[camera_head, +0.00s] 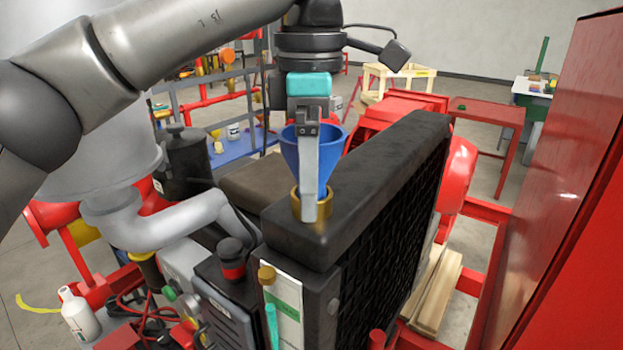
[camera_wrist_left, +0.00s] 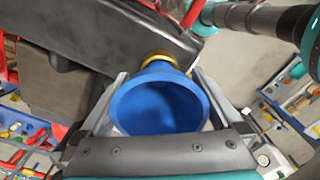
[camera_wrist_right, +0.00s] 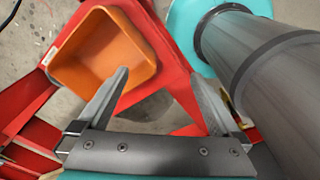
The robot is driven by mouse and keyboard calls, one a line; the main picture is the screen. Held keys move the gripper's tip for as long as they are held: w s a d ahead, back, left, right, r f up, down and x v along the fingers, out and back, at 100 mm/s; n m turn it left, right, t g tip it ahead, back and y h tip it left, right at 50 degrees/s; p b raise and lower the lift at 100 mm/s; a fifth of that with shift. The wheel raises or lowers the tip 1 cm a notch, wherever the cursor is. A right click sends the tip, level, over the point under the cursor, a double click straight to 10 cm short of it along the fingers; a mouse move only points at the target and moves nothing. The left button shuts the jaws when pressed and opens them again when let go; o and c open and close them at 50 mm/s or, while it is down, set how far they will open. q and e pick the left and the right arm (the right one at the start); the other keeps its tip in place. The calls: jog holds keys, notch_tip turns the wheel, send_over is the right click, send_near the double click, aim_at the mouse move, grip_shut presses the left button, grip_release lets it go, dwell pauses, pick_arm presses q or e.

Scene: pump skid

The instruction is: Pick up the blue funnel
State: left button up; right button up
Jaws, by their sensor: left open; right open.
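The blue funnel (camera_head: 300,153) stands upright with its spout in the brass-coloured filler neck (camera_head: 311,207) on top of the black radiator (camera_head: 385,165). My left gripper (camera_head: 309,195) is above and around it, pointing down, with one finger in front of the funnel in the head view. In the left wrist view the funnel (camera_wrist_left: 160,100) sits between the two open fingers (camera_wrist_left: 157,85), its wide mouth facing the camera. I cannot tell whether either finger touches it. My right gripper (camera_wrist_right: 165,90) is open and empty, over red framework beside an orange bin (camera_wrist_right: 103,52). It does not show in the head view.
A red panel (camera_head: 560,170) rises on the right. Grey pipes (camera_head: 170,222) and a black canister (camera_head: 185,165) stand left of the radiator. A white bottle (camera_head: 78,315) is at the lower left. Wooden planks (camera_head: 436,290) lie right of the radiator.

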pick_arm(q)
jog(key=c, duration=1.5)
jog(key=shift+r, duration=0.6)
notch_tip(320, 180, up, 7)
jog(key=shift+f+p, duration=0.1)
jog(key=shift+p, duration=0.5)
notch_tip(320, 180, up, 12)
jog(key=p, duration=0.5)
pick_arm(e)
notch_tip(320, 180, up, 6)
jog(key=shift+r, duration=0.2)
jog(key=shift+a, duration=0.1)
